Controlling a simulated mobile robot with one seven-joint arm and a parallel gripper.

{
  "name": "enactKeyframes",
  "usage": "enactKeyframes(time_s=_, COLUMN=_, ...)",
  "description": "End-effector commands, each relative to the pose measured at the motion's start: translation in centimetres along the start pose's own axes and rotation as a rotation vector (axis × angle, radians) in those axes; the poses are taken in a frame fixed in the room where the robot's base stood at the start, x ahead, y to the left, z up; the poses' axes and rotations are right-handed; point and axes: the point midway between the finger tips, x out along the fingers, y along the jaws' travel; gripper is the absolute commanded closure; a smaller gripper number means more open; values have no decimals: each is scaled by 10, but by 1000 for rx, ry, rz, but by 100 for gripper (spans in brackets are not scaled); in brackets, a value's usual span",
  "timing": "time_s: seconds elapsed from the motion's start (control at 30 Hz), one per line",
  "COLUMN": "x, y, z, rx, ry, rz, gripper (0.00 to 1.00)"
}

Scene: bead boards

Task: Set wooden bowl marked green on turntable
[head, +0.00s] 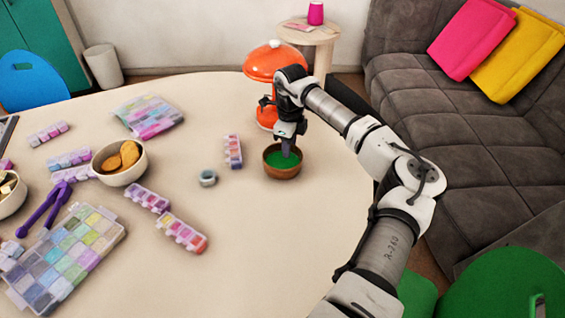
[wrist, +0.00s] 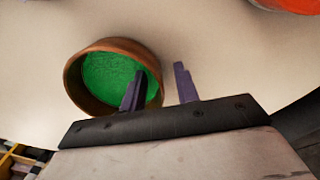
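The wooden bowl (head: 282,172) is brown with a green inside and stands upright on the table, right of centre. In the wrist view the bowl (wrist: 103,82) is at the upper left. My gripper (head: 287,153) points down at the bowl. In the wrist view its two dark fingers (wrist: 160,70) are apart with a gap between them. The left finger shows over the green inside and the right finger shows outside the rim, so the bowl's near wall lies between them in the picture. I cannot tell if either finger touches it. I cannot make out a turntable for certain.
An orange domed thing (head: 272,62) stands behind my gripper at the far table edge. A small grey round thing (head: 208,178) and a bead strip (head: 233,151) lie left of the bowl. A food bowl (head: 119,168) and bead boxes fill the left. The front right tabletop is clear.

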Motion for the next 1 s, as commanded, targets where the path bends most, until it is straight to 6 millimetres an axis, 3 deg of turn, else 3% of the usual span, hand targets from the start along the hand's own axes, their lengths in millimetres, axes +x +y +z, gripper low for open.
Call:
enactKeyframes(time_s=0.13, x=0, y=0, z=0, rx=0, ry=0, rz=0, gripper=70)
enactKeyframes(time_s=0.37, x=0, y=0, z=0, rx=0, ry=0, rz=0, gripper=100)
enactKeyframes(time_s=1.0, x=-4, y=-1, z=0, rx=1, ry=1, rz=-2, gripper=100)
